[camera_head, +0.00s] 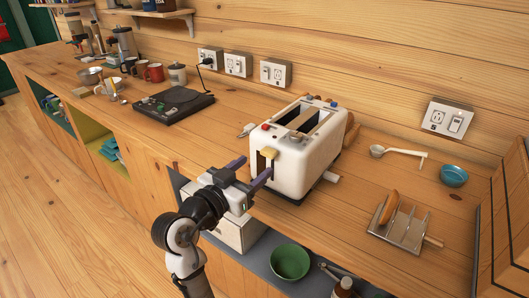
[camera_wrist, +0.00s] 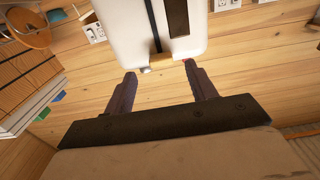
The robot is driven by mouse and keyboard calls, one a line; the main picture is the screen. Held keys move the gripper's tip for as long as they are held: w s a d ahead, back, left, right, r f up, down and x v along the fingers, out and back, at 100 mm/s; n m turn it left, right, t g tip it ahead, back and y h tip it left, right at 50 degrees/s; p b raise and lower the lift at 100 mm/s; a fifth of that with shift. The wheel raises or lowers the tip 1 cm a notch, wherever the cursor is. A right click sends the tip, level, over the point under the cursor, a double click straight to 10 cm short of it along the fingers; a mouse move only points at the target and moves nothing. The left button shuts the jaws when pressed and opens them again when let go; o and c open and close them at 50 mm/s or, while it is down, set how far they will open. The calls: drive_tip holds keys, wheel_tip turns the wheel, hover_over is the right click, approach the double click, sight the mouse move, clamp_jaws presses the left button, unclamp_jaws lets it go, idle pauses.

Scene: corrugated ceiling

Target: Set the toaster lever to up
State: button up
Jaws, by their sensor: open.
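The white toaster (camera_head: 322,150) stands on the wooden counter, with slots and small coloured knobs on top. Its tan lever (camera_head: 269,153) sticks out from the end face toward my gripper. The lever appears high on that face, with a dark opening below it. My gripper (camera_head: 252,171) is open and empty just in front of this face, its dark purple fingers pointing at the toaster. In the wrist view, the tan lever (camera_wrist: 158,61) shows near the gap between the fingertips (camera_wrist: 159,69). I cannot tell whether either finger touches it. The toaster body (camera_wrist: 130,30) fills the upper middle.
A black turntable (camera_head: 174,104) lies to the left on the counter. A toast rack (camera_head: 400,228), a white scoop (camera_head: 398,152) and a blue bowl (camera_head: 453,176) are to the right. A green bowl (camera_head: 290,261) sits lower in front. Wall sockets line the back.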

drive_tip(key=p+x, duration=0.1)
drive_tip(key=x, duration=0.4)
drive_tip(key=shift+w+d, duration=0.2)
drive_tip(key=shift+w, duration=0.1)
